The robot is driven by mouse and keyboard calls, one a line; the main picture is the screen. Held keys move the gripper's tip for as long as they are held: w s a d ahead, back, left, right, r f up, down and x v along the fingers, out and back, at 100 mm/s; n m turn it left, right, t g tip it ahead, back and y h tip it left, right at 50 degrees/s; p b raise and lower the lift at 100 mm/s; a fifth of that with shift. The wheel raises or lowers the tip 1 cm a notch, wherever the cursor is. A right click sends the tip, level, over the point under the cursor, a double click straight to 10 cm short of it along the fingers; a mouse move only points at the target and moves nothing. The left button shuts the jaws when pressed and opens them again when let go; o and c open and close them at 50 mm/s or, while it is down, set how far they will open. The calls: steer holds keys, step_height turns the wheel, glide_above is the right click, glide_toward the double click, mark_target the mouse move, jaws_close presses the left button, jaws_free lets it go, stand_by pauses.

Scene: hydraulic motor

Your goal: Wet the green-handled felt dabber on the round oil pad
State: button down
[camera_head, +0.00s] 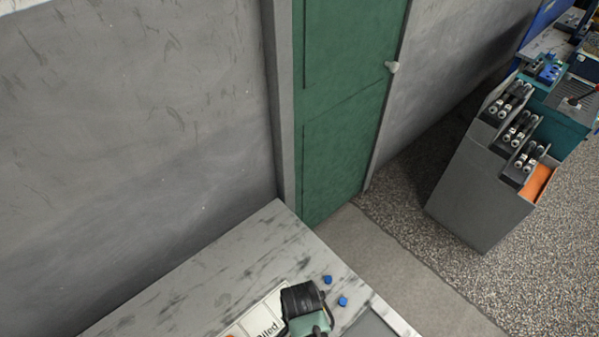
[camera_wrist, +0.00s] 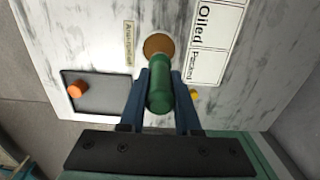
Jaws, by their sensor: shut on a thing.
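In the wrist view, my gripper (camera_wrist: 160,85) has its two blue fingers shut on the green handle of the dabber (camera_wrist: 159,90). The handle is seen nearly end-on, pointing away from the camera. Its far end overlaps a round brown disc (camera_wrist: 157,42), which looks like the oil pad, on the worktop. The felt tip is hidden behind the handle, and I cannot tell whether it touches the pad. In the head view neither the dabber nor the pad can be made out.
An "Oiled" card (camera_wrist: 203,45) lies right of the disc, and a small label (camera_wrist: 129,43) left. A dark tray (camera_wrist: 112,98) bears an orange piece (camera_wrist: 77,89). Small blue pieces (camera_head: 327,280) lie on the marbled worktop (camera_head: 215,277). A grey cabinet (camera_head: 470,195) stands beyond, right.

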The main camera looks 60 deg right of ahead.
steer(key=shift+s+f+b, duration=0.15)
steer(key=shift+f+b, duration=0.55)
steer(key=shift+f, duration=0.1)
step_height(320, 180, down, 4)
steer(key=b, duration=0.4)
steer(key=shift+f+b, duration=0.4)
steer(key=shift+f, duration=0.15)
steer(key=shift+f, duration=0.1)
stand_by(1.5)
step_height(320, 180, up, 7)
steer(key=p, duration=0.8)
stand_by(1.1)
